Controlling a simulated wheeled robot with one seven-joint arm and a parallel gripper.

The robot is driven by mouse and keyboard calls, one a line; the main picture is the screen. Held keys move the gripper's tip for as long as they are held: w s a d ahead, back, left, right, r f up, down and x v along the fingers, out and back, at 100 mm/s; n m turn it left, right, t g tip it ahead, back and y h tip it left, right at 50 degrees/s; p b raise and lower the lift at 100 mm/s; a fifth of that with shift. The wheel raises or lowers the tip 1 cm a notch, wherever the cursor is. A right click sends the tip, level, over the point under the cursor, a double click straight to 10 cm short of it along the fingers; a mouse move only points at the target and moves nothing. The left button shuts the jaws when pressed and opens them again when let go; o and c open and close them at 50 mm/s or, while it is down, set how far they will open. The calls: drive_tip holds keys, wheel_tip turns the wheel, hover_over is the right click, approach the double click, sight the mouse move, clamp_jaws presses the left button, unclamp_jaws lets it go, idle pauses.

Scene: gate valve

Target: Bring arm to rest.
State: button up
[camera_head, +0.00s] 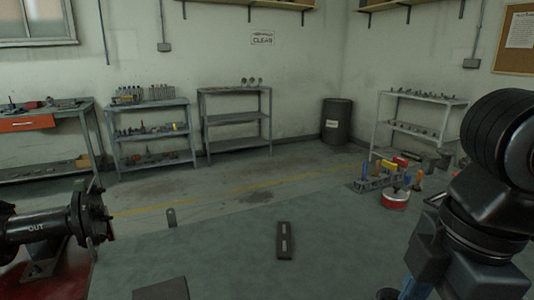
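My arm (480,215) shows at the right edge as thick black links, raised above the bench top. Its lower part runs out of the bottom right of the picture. My gripper is not visible, so I cannot see its fingers or whether it holds anything. A black flanged pipe part (45,230) marked "OUT" sits at the lower left on a red base, well apart from my arm.
A dark flat bar (284,240) lies mid-bench, with a dark plate (161,290) at the front. A rack of coloured tools (380,178) and a red-and-white tin (395,199) stand left of my arm. Shelves (235,118) and a dark bin (336,120) line the far walls.

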drive_tip(key=w+a+r+m+t+y, duration=0.35)
drive_tip(key=a+y, duration=0.25)
drive_tip(key=a, duration=0.4)
drive_tip(key=w+a+r+m+t+y, duration=0.25)
drive_tip(key=a+r+y, duration=0.35)
drive_tip(key=a, duration=0.4)
drive_tip(key=s+d+f+m+t+h+p, duration=0.1)
drive_tip(key=s+d+f+m+t+h, duration=0.45)
drive_tip(key=f+m, duration=0.2)
drive_tip(key=s+d+f+m+t+h, duration=0.45)
drive_tip(key=d+f+m, duration=0.2)
drive_tip(key=f, duration=0.25)
drive_tip(key=s+d+f+n+h, duration=0.1)
drive_tip(key=s+d, duration=0.2)
drive_tip(key=s, duration=0.4)
drive_tip(key=s+d+f+n+g+h, duration=0.1)
drive_tip(key=s+d+f, duration=0.1)
drive_tip(key=s+d, duration=0.2)
drive_tip(key=s+d+f+n+h, duration=0.1)
drive_tip(key=s+d+f, duration=0.1)
drive_tip(key=s, duration=0.8)
drive_tip(key=shift+s+d+g, duration=0.2)
drive_tip(key=shift+d+g, duration=0.1)
drive_tip(key=shift+d, duration=0.6)
